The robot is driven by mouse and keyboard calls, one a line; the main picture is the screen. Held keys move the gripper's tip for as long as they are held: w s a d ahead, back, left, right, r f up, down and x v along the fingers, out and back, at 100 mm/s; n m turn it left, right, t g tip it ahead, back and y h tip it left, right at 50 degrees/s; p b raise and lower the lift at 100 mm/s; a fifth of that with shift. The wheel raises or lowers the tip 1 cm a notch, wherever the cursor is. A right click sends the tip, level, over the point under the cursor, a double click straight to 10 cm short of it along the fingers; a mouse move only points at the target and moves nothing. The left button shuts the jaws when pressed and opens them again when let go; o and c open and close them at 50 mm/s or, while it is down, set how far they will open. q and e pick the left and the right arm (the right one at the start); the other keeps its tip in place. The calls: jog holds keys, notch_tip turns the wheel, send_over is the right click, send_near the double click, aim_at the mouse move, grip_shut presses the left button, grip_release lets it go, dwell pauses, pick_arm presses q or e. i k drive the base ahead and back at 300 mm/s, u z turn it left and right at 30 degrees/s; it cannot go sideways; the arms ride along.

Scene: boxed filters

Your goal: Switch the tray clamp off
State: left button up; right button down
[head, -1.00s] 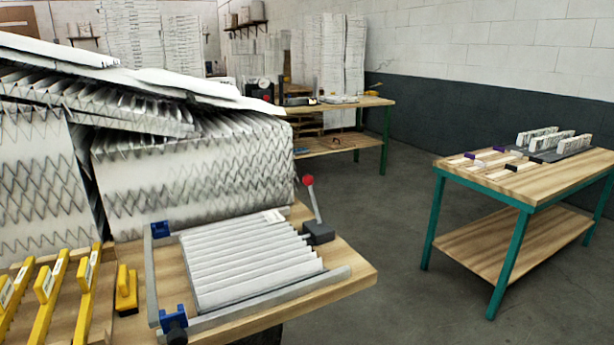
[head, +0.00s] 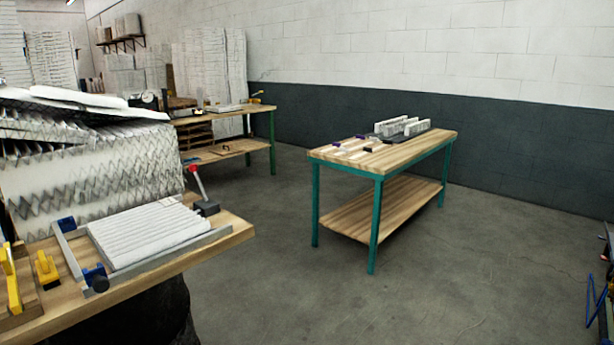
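The tray clamp (head: 205,205) is a dark block with a lever (head: 195,182) ending in a red knob. It stands at the back right corner of the tray on the wooden bench at the left of the head view. The lever is raised and leans to the left. The tray (head: 185,245) has grey rails and blue corner pieces. A white pleated filter (head: 150,228) lies in it. Neither of my grippers shows in the head view.
Large pleated filters (head: 95,170) are stacked behind the tray. Yellow tools (head: 47,268) lie left of it. A green-legged table (head: 410,157) stands mid-right, and another bench (head: 250,110) is behind.

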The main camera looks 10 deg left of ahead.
aim_at(193, 168)
jog(key=z, duration=0.4)
jog(key=k, duration=0.45)
jog(key=z, duration=0.25)
jog(key=i, duration=1.3)
jog(key=u, duration=1.45)
jog(key=i, duration=0.8)
jog(key=u, duration=0.9)
